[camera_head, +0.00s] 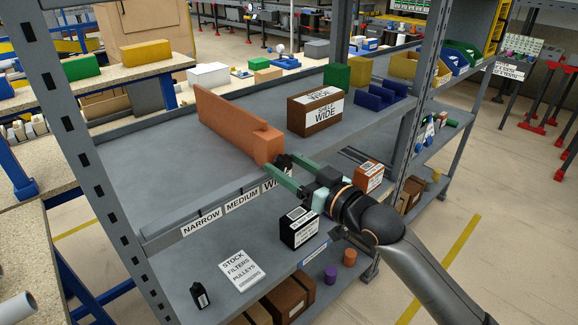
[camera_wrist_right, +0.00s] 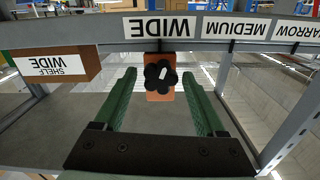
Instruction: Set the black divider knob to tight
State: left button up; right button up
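The black divider knob (camera_wrist_right: 160,76) is lobed with a pale slot-like mark, and sits on the front end of the orange divider (camera_wrist_right: 152,96). In the head view, the divider (camera_head: 228,124) stands on the grey shelf with its front end by the WIDE label, and the knob (camera_head: 284,160) shows small and dark there. My right gripper (camera_head: 279,162) is open with its green fingers pointing at the knob. In the right wrist view, the fingertips (camera_wrist_right: 158,74) lie on either side of the knob, with a gap on both sides. My left gripper is out of view.
NARROW, MEDIUM and WIDE labels (camera_head: 242,203) run along the shelf edge. A brown box marked SHELF WIDE (camera_head: 315,111) stands right of the divider. A lower shelf holds a black box (camera_head: 299,228) and a STOCK FILTERS PULLEYS card (camera_head: 241,270). Grey uprights flank the shelf.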

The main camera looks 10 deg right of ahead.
jog(key=b+v, duration=0.2)
jog(key=v, duration=1)
jog(key=shift+s+d, duration=0.15)
jog(key=shift+s, duration=0.1)
